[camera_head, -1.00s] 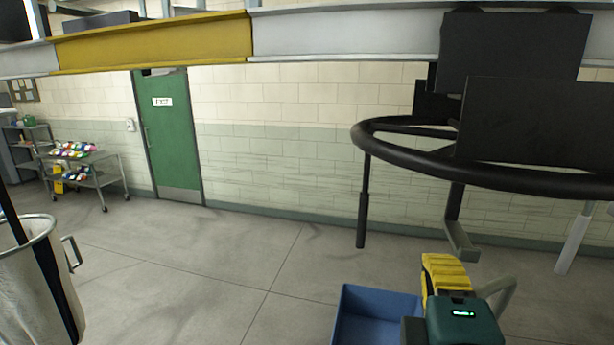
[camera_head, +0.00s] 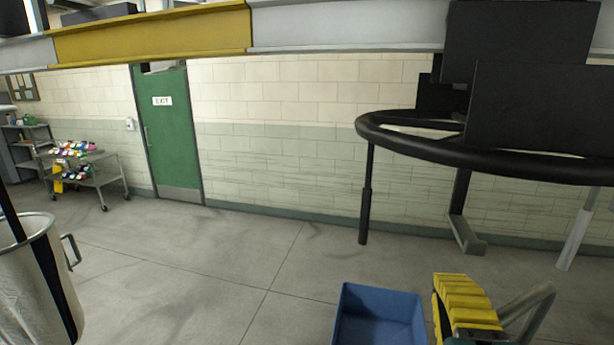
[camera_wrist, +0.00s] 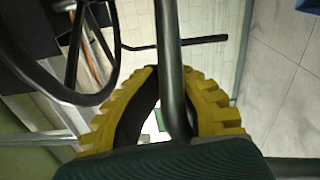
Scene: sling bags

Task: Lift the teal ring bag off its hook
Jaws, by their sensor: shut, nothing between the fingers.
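I cannot make out a teal ring bag or its hook in either view. My gripper (camera_head: 458,278) is low at the right in the head view, its ridged yellow fingers showing beside a blue bin. In the wrist view my gripper (camera_wrist: 168,72) has its yellow fingers brought together, with nothing held between them. A grey-green bent tube (camera_wrist: 168,45) crosses in front of the fingers in the wrist view; I cannot tell whether it is part of my gripper.
A black overhead ring (camera_head: 440,150) with dark panels hangs at the right. The blue bin (camera_head: 378,302) is on the floor. A pale, metal-rimmed container (camera_head: 45,285) stands at lower left. A cart (camera_head: 95,175) and green door (camera_head: 168,135) are behind. The middle floor is clear.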

